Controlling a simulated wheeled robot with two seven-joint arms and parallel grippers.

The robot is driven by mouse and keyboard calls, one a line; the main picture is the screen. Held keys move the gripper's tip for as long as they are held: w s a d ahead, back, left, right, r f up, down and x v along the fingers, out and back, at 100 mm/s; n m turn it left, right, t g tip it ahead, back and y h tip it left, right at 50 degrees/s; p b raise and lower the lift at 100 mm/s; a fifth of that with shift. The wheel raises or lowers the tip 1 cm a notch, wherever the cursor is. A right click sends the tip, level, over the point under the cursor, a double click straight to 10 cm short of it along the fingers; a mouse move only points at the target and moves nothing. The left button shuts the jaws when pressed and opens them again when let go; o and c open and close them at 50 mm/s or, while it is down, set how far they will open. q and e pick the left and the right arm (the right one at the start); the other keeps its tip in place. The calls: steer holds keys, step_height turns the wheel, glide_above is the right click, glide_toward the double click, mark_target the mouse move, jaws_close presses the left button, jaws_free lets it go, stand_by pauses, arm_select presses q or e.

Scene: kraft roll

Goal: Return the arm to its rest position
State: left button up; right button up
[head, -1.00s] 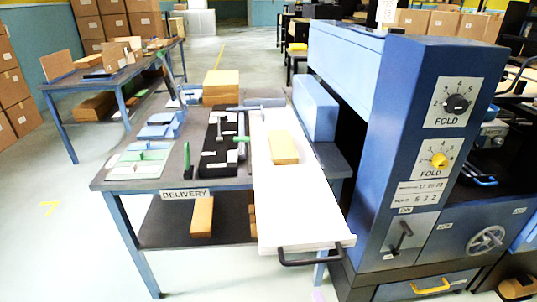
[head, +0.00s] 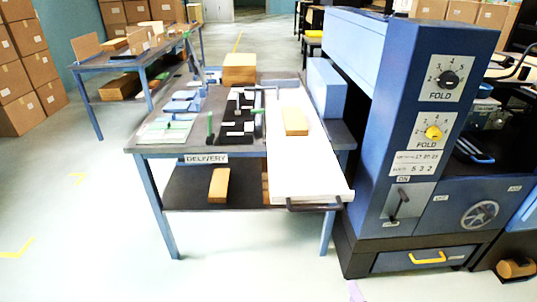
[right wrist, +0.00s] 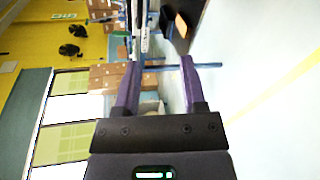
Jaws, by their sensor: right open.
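My right gripper (right wrist: 160,63) shows in the right wrist view as two purple fingers standing apart, with nothing held between them. In the head view only a small purple tip of my right gripper (head: 355,291) shows at the bottom edge, low in front of the blue machine and over the floor. The rest of my right arm is out of the frame. My left gripper is in neither view.
The delivery table (head: 148,148) stands at centre left. A white board (head: 303,180) with a dark handle (head: 316,204) juts past its front edge. The blue machine (head: 395,120) with fold dials stands at right. The floor (head: 90,250) at front left is clear.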

steer(key=d+r+n, duration=0.1)
steer(key=d+n, duration=0.3)
steer(key=d, duration=0.2)
steer(key=s+d+f+m+g+h, duration=0.2)
steer(key=s+d+f+m+g, duration=0.1)
steer(key=s+d+f+m, duration=0.4)
steer(key=s+d+f+m+g+h, duration=0.2)
steer(key=d+f+g, duration=0.25)
steer(key=f, duration=0.45)
steer(key=s+d+f+m+g+h, duration=0.1)
steer(key=s+d+f+m+g, duration=0.2)
steer(key=s, duration=0.5)
steer(key=s+d+f+m+g+h, duration=0.1)
steer(key=s+d+m+g, duration=0.1)
steer(key=s+d+m, duration=0.55)
steer(key=s+d+f+m+g+h, duration=0.1)
steer(key=s+d+f+m+g, duration=0.15)
steer(key=s, duration=0.75)
steer(key=s+a+f+y, duration=0.1)
steer(key=a+f+y, duration=0.1)
steer(key=a, duration=1.1)
steer(key=s+a+f+m+y, duration=0.1)
steer(key=a+f+y, duration=0.2)
steer(key=a, duration=1)
step_height(320, 180, down, 3)
steer(key=shift+r+g, duration=0.2)
steer(key=shift+g, duration=0.2)
